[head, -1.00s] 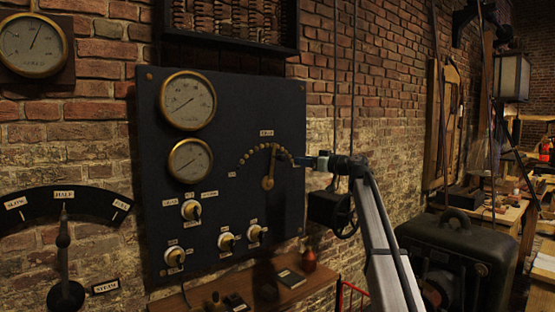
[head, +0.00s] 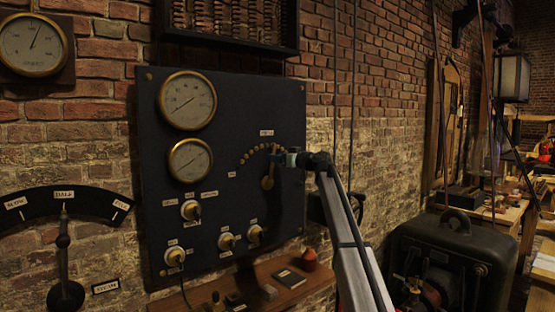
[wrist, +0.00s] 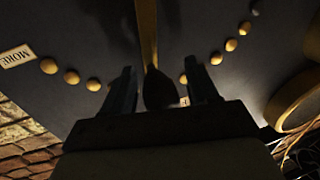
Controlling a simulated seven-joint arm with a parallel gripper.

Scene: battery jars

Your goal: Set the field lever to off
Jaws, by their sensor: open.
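The field lever (head: 268,182) is a brass arm on the dark panel, pointing up and slightly right from its pivot toward an arc of brass studs. My gripper (head: 277,157) is at the lever's upper end and hides its tip in the head view. In the wrist view the lever (wrist: 148,35) comes down from the top, and its dark knob (wrist: 158,88) lies between the two open fingers (wrist: 163,90). I cannot tell whether either finger touches it. A small label (head: 232,174) stands at the arc's lower left end; a MORE label (wrist: 17,56) shows in the wrist view.
Two brass gauges (head: 188,99) are left of the lever on the panel (head: 225,115). Several switches (head: 227,241) sit below. A wooden shelf (head: 240,295) holds a book (head: 289,278) and a red object (head: 309,260).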

